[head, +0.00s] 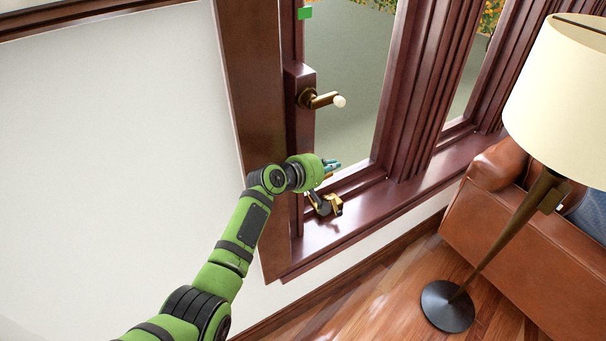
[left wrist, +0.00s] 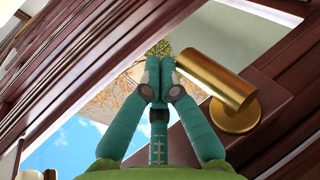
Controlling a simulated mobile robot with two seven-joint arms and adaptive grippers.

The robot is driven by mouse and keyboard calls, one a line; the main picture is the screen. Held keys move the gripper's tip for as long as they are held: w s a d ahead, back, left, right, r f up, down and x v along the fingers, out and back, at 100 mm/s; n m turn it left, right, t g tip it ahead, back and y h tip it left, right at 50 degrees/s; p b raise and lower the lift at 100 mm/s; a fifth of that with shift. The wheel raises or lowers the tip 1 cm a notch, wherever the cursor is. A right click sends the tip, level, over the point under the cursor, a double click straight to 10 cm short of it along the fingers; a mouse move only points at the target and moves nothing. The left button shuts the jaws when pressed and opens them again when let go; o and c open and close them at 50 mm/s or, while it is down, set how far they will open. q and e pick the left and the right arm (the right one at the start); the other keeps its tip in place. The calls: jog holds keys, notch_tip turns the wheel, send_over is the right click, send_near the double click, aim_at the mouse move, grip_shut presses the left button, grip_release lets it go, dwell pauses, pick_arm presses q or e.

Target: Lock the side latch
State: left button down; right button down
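The side latch (head: 322,99) is a brass lever with a pale rounded end on the dark red-brown window frame, pointing right in the head view. In the left wrist view the brass lever (left wrist: 214,76) and its round base lie just right of the fingers. My left gripper (head: 333,167) is below the latch in the head view, beside the window frame. In the left wrist view its teal fingers (left wrist: 159,68) have their tips together, with nothing visible between them. They look apart from the lever. My right gripper is not in view.
A brass crank (head: 325,203) sits on the window sill (head: 370,213) just below my left gripper. A floor lamp (head: 512,225) and a brown leather sofa (head: 535,262) stand at the right.

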pick_arm(q)
jog(key=shift+r, duration=0.1)
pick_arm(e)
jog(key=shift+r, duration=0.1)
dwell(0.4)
